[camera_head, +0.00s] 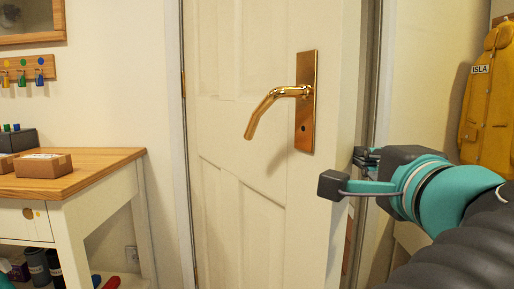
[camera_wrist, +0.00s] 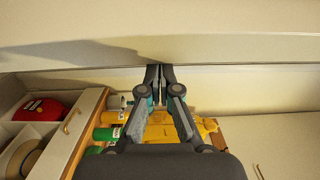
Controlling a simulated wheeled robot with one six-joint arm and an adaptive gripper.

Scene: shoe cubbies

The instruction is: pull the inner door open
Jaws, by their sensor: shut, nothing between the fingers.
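The white panelled inner door (camera_head: 230,120) stands in the middle of the head view, with its hinge side at the left. It appears slightly ajar, with a narrow edge showing at the right. Its brass lever handle (camera_head: 275,100) slants down to the left from a brass plate (camera_head: 305,120). My gripper (camera_head: 364,158) is at the door's right edge, below and right of the handle, apart from it. In the wrist view, my gripper (camera_wrist: 160,72) is shut and empty, its tips close to a pale surface. I cannot tell whether they touch it.
A yellow raincoat (camera_head: 488,105) marked ISLA hangs at the right. A wooden-topped white table (camera_head: 100,163) with a small cardboard box (camera_head: 43,165) stands at the left, below key hooks (camera_head: 25,70). Cubbies (camera_wrist: 90,118) with a red item (camera_wrist: 40,109) show in the wrist view.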

